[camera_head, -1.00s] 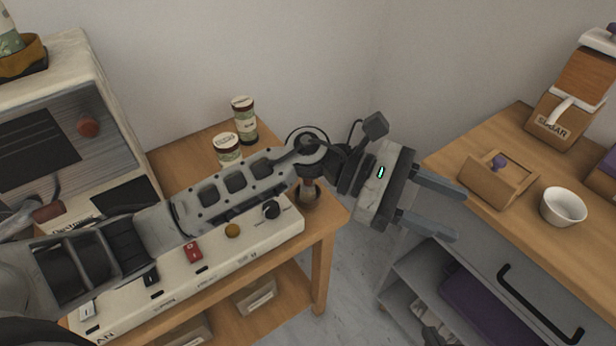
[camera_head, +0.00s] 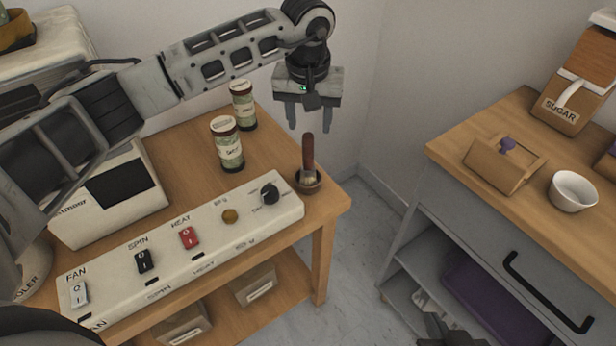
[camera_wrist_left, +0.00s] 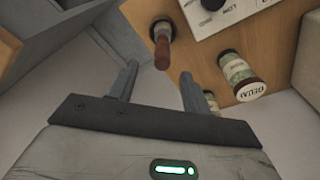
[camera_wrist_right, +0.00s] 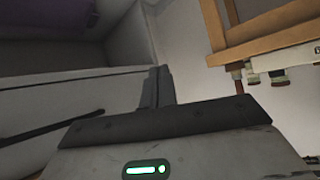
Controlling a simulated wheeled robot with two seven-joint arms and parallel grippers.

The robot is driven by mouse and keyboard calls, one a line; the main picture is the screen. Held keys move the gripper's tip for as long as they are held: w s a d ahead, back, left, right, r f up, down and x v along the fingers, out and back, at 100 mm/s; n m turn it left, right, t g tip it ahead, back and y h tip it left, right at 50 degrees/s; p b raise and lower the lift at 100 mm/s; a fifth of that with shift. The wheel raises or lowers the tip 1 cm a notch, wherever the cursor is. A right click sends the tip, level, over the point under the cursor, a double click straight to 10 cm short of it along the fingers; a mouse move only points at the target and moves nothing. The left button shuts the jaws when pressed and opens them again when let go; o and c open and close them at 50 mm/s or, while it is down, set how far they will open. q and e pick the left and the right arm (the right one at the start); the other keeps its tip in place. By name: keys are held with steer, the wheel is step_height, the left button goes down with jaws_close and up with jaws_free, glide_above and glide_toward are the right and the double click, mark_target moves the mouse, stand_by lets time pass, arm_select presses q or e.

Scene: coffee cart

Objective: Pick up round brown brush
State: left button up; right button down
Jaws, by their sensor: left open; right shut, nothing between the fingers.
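The round brown brush (camera_head: 308,153) stands upright in a small round dark holder (camera_head: 313,187) at the right corner of the wooden table, its handle pointing up. My left gripper (camera_head: 309,128) is open and points down just above the handle, with nothing between its fingers. In the left wrist view the brush handle (camera_wrist_left: 161,53) lies ahead, between the lines of the two fingertips (camera_wrist_left: 159,72). The bristle end is hidden in the holder. My right gripper (camera_wrist_right: 158,70) is shut and empty in the right wrist view, low and away from the brush.
Two labelled jars (camera_head: 227,145) (camera_head: 243,105) stand left of the brush. A switch panel (camera_head: 205,235) with a knob (camera_head: 269,192) lies close by at front left. A counter (camera_head: 480,200) with a white bowl (camera_head: 573,191) stands right, across a gap.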

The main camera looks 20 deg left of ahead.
mark_target(308, 135)
arm_select(q)
steer(key=f+b, duration=0.1)
steer(key=f, duration=0.1)
steer(key=f+b, duration=0.1)
steer(key=f, duration=0.1)
steer(key=w+f+b, duration=0.1)
steer(key=f, duration=0.2)
steer(key=shift+a+f, duration=0.1)
steer(key=shift+a, duration=0.1)
jaws_close()
